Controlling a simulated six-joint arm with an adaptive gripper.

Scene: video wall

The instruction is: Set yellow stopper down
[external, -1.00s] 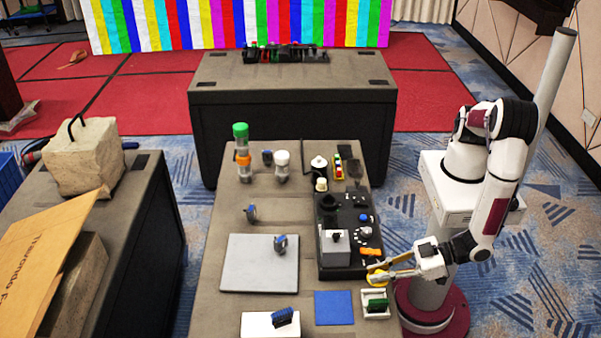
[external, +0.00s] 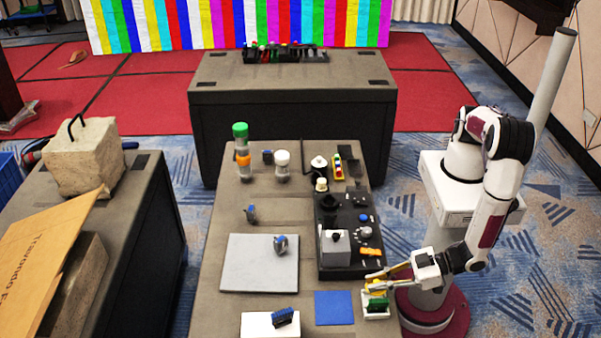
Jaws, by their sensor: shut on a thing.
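My gripper (external: 374,281) reaches in from the right over the near right part of the table. Its fingers are shut on the yellow stopper (external: 376,285), which is small and partly hidden by them. The stopper is just above or at the back of a small white tray (external: 366,312) that has a green block (external: 376,304) in it. I cannot tell whether the stopper touches the tray.
A black board (external: 345,273) with knobs and a grey box (external: 335,248) lies just behind and left. A blue square (external: 333,308) lies left of the tray. A grey plate (external: 258,264) and a white plate (external: 260,326) are further left.

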